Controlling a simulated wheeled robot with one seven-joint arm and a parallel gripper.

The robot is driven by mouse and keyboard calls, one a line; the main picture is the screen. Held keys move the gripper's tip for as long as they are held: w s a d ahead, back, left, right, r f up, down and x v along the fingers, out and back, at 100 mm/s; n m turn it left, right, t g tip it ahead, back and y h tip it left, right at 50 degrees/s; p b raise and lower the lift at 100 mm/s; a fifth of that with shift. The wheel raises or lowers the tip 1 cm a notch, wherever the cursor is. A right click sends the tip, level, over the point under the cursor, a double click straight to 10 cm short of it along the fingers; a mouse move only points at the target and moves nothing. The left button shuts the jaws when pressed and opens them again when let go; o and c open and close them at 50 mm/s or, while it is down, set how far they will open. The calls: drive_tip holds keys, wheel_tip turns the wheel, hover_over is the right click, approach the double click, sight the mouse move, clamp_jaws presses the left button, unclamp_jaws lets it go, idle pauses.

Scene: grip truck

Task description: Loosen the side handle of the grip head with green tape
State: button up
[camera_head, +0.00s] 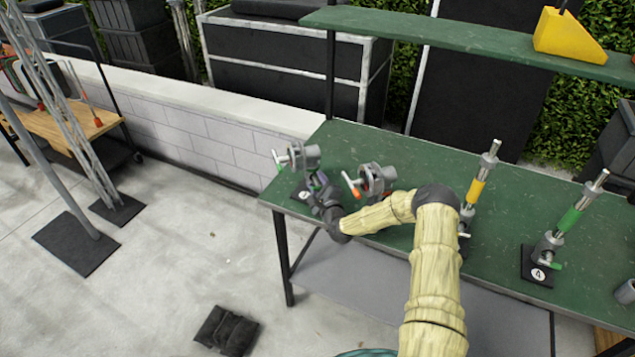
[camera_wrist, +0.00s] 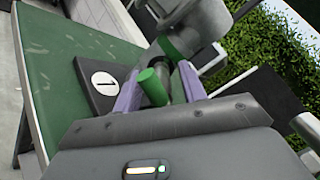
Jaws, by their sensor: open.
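A green patch, perhaps the tape (camera_wrist: 168,47), shows below the grey head there. A short green side handle (camera_wrist: 152,87) points toward the wrist camera. My gripper (camera_wrist: 158,80) is open, with its purple fingers on either side of this handle; I cannot tell whether they touch it. In the head view my gripper (camera_head: 319,188) is at the stand below the head, partly hiding it.
A second grip head (camera_head: 376,179) with an orange-red handle stands close to the right. Farther right are a yellow-taped post (camera_head: 476,191) and a green-taped post (camera_head: 570,218) on a plate marked 4. A green shelf (camera_head: 450,38) spans above the green table (camera_head: 350,140).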

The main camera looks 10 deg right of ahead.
drive_tip(key=shift+w, duration=0.15)
drive_tip(key=shift+c, duration=0.2)
clamp_jaws()
